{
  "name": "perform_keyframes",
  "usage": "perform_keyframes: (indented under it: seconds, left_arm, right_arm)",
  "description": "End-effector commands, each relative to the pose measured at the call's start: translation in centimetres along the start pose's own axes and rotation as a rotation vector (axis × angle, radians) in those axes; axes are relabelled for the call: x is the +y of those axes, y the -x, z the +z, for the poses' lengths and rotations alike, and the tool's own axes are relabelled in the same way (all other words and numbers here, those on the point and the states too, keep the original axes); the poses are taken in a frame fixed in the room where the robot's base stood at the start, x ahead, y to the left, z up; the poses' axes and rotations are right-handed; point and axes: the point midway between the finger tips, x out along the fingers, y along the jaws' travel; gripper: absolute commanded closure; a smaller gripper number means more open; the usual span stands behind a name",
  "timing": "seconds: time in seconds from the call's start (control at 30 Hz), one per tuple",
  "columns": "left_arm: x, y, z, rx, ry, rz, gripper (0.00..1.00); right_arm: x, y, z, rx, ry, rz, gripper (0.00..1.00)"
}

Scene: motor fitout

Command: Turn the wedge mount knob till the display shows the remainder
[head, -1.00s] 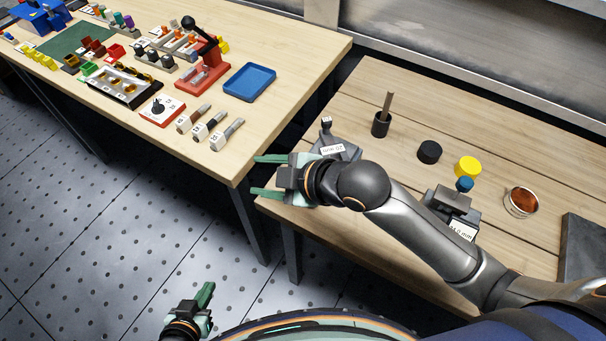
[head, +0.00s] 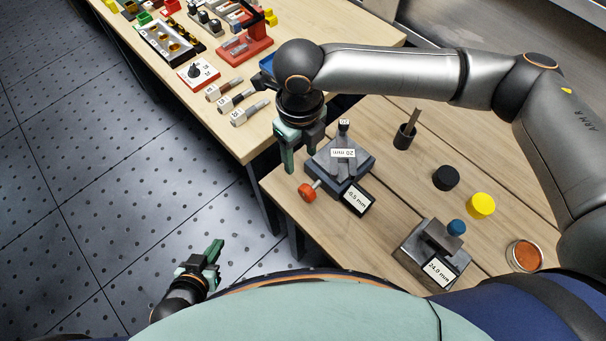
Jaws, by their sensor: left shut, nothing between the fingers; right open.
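The wedge mount (head: 353,180) is a blue-grey block on the right table, with a grey stepped piece labelled "20 mm" (head: 343,153) on top. Its orange-red knob (head: 307,191) sticks out at the near left on a short shaft. Its display (head: 358,199) reads something like "4.5 mm"; the first digit is hard to read. My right gripper (head: 298,158) is open, pointing down, left of the mount and above the knob in the picture, apart from the knob. My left gripper (head: 214,250) is shut and empty over the floor at lower left.
A grey gauge with a blue knob (head: 456,227) and a display (head: 439,271) reading "24.0 mm" stands nearer right. A black cup (head: 404,138) with a stick, a black cylinder (head: 446,178), a yellow cylinder (head: 481,205) and a copper-coloured dish (head: 523,256) stand behind and right.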

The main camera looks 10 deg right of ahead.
Motion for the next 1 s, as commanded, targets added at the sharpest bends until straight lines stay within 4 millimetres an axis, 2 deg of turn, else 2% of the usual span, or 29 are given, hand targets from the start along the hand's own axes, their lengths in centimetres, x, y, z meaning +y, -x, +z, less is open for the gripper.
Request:
perform_keyframes:
  seconds: [0.17,0.6,0.8,1.0]
  left_arm:
    - [0.0,0.1,-0.1,0.000,0.000,0.000,1.00]
    - [-0.1,0.3,-0.3,0.000,-0.001,-0.001,1.00]
    - [-0.1,0.5,-0.5,-0.001,-0.001,-0.001,1.00]
    - [-0.1,0.5,-0.5,-0.001,-0.002,-0.001,1.00]
  right_arm:
    - [-0.1,-1.7,-0.1,0.007,0.007,-0.002,0.43]
    - [-0.1,-10.1,-0.1,0.004,0.006,-0.002,0.43]
    - [-0.1,-12.0,0.0,0.003,0.004,-0.002,0.43]
    - [-0.1,-12.4,0.0,0.000,0.006,-0.002,0.43]
